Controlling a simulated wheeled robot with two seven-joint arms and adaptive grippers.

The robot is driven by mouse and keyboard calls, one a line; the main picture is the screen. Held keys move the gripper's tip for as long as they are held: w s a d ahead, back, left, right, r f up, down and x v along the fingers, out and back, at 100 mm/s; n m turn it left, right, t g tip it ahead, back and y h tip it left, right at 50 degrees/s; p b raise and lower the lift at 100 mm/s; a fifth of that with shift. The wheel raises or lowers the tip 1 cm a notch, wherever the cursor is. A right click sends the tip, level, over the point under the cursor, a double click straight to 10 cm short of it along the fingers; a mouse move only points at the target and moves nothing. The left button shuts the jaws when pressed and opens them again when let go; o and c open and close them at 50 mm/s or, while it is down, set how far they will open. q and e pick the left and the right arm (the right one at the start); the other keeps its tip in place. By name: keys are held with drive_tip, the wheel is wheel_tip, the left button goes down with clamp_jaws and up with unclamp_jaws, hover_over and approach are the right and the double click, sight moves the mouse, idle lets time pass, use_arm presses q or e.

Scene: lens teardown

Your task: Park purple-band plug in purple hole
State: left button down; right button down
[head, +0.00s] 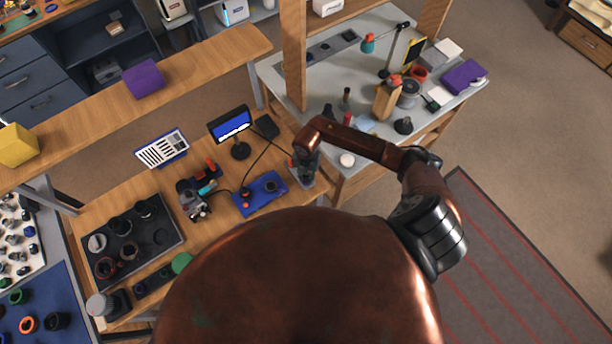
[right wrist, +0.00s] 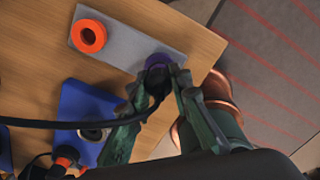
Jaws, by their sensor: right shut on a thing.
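My right gripper (head: 304,160) is over the right end of the workbench. In the right wrist view, my right gripper (right wrist: 163,82) is shut on a black plug (right wrist: 156,80) whose black cable runs off to the left. A purple ring (right wrist: 160,60) shows right at the plug's far end, at the near right end of a grey plate (right wrist: 130,50). I cannot tell whether it is the plug's band or the hole's rim, or how deep the plug sits. An orange ring (right wrist: 88,36) stands at the plate's other end. My left gripper is not in view.
A blue base (head: 262,192) with a round socket lies left of the plate. A small screen (head: 232,127) and a microscope-like device (head: 195,203) stand further left. A black parts tray (head: 160,237) is at the bench's left. The bench's right edge is close to the plate.

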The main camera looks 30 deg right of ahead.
drive_tip(key=shift+f, duration=0.3)
idle(0.5)
drive_tip(key=c, duration=1.7)
unclamp_jaws()
wheel_tip(320, 180, up, 12)
drive_tip(key=shift+r, duration=0.1)
